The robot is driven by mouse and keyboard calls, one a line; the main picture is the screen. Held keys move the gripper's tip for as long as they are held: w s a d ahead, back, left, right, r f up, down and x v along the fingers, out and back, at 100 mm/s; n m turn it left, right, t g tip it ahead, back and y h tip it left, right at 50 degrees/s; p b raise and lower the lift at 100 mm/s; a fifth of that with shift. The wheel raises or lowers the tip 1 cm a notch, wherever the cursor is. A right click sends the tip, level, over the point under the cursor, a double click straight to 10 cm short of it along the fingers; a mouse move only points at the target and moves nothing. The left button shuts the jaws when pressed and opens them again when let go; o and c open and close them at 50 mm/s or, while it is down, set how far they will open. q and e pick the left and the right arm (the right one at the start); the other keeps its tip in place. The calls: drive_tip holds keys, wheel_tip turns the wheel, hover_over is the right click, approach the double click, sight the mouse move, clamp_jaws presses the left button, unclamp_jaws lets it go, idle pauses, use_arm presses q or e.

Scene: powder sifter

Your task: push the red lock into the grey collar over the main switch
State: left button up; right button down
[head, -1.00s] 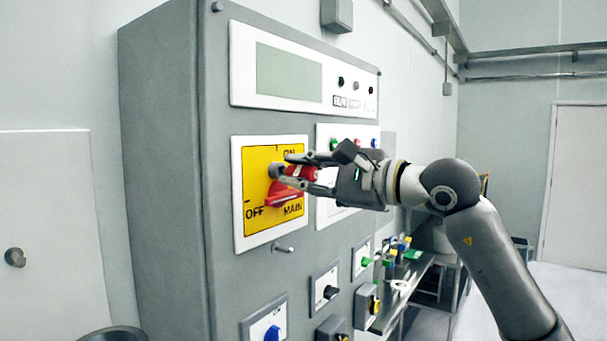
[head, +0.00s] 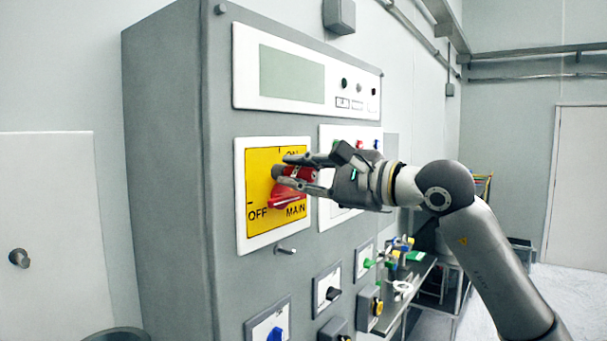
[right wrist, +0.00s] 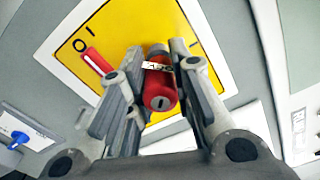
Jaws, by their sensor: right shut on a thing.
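My right gripper (head: 299,172) is shut on the red lock (head: 305,174), a red cylinder held level in front of the yellow main switch plate (head: 260,172). In the right wrist view, the lock (right wrist: 160,92) sits between the two fingers (right wrist: 161,62), with its keyhole end facing me and a pale label around it. The grey collar (head: 277,171) shows only as a small dark edge at the lock's far end; how deep the lock sits in it is hidden. The red main switch handle (head: 285,197) is just below the lock. My left gripper is not in view.
A grey peg (head: 286,250) sticks out below the main switch plate. A white panel with small buttons (head: 361,145) lies behind the gripper. Smaller switches (head: 327,289) sit lower on the cabinet (head: 170,170). A bench (head: 408,280) with small items stands to the right.

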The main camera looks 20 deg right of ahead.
drive_tip(key=shift+w+a, duration=0.25)
drive_tip(key=shift+w, duration=0.05)
drive_tip(key=c, duration=1.3)
unclamp_jaws()
drive_tip(key=shift+o, duration=0.5)
drive_tip(key=shift+f, duration=0.1)
drive_tip(key=v, duration=1.2)
